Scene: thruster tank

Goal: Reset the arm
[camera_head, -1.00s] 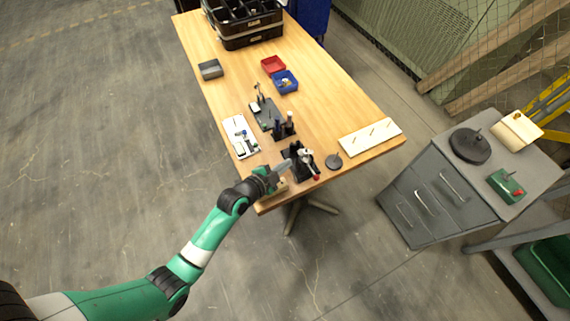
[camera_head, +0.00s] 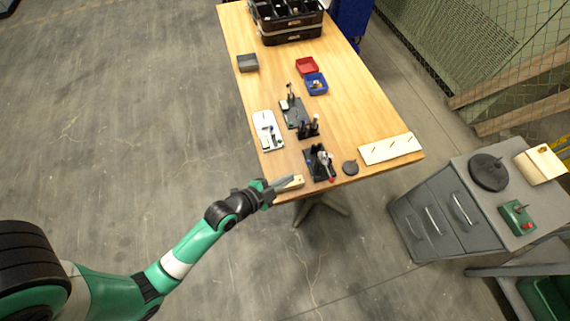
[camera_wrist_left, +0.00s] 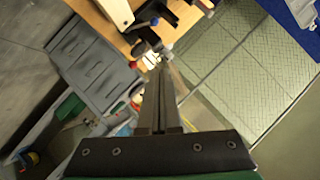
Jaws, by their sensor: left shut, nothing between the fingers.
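My left arm is green and white and reaches in from the left in the head view. Its gripper (camera_head: 284,182) is at the front left corner of the wooden table (camera_head: 375,115), beside a small light wooden block (camera_head: 292,184). In the left wrist view the fingers (camera_wrist_left: 158,95) lie together, shut and empty. My right gripper is not in view.
A black stand (camera_head: 318,163), a dark disc (camera_head: 350,168), a peg board (camera_head: 390,148) and a white tray (camera_head: 267,131) sit near the table's front. Blue (camera_head: 316,84) and red (camera_head: 307,66) bins stand farther back. A grey cabinet (camera_head: 440,215) stands at right. Floor at left is clear.

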